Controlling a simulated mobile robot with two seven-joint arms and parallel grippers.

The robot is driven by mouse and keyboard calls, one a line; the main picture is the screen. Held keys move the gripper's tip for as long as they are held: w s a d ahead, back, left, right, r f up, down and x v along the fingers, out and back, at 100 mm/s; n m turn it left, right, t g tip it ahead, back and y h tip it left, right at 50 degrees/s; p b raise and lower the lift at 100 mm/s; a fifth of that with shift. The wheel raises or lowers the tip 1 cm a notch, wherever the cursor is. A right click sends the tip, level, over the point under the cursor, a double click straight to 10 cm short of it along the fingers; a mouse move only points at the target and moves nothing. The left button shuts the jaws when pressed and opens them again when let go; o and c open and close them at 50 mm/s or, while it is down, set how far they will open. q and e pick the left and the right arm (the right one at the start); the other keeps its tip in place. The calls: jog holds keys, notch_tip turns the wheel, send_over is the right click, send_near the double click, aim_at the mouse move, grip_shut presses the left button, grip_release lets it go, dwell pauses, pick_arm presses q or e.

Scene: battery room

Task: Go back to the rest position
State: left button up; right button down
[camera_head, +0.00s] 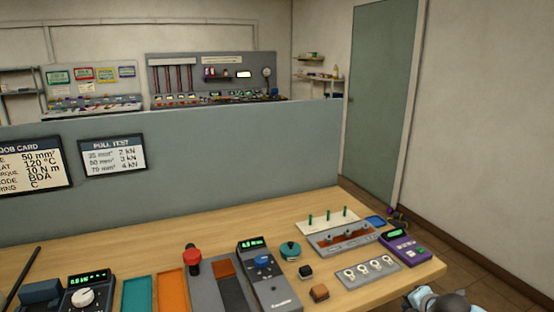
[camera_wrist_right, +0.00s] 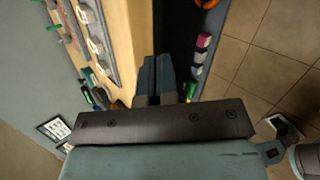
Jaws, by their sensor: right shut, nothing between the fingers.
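My right gripper (camera_wrist_right: 158,68) is shut and empty in the right wrist view, its two dark fingers together beside the table's wooden edge. In the head view only a pale blue and dark part of my right arm (camera_head: 432,299) shows at the bottom right, just off the table's right front corner. My left gripper is not in view. The wooden workbench (camera_head: 205,228) fills the lower part of the head view.
On the bench stand a purple meter (camera_head: 404,247), a plate with rings (camera_head: 368,272), a rack with green pins (camera_head: 338,232), a grey tester (camera_head: 268,275) and a red-knobbed press (camera_head: 192,258). A grey partition (camera_head: 230,160) closes the back. Tiled floor (camera_wrist_right: 245,60) lies beyond the bench edge.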

jog(key=s+a+f+m+y, duration=0.2)
jog(key=s+a+f+m, duration=0.3)
jog(key=s+a, duration=0.25)
jog(key=s+a+f+m+y, duration=0.1)
jog(key=s+a+f+m, duration=0.35)
jog(key=s+a, duration=0.35)
jog(key=s+a+f+m+t+h, duration=0.1)
jog(key=s+f+m, duration=0.1)
jog(key=s+m, duration=1.15)
pick_arm(q)
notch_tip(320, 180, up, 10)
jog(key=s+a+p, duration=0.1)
jog(key=p, duration=1.3)
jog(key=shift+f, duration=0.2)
pick_arm(e)
jog(key=s+d+r+n+t, duration=0.1)
jog(key=s+r, duration=0.3)
jog(key=r, duration=0.8)
jog(key=shift+s+n, duration=0.2)
jog(key=shift+n, duration=0.3)
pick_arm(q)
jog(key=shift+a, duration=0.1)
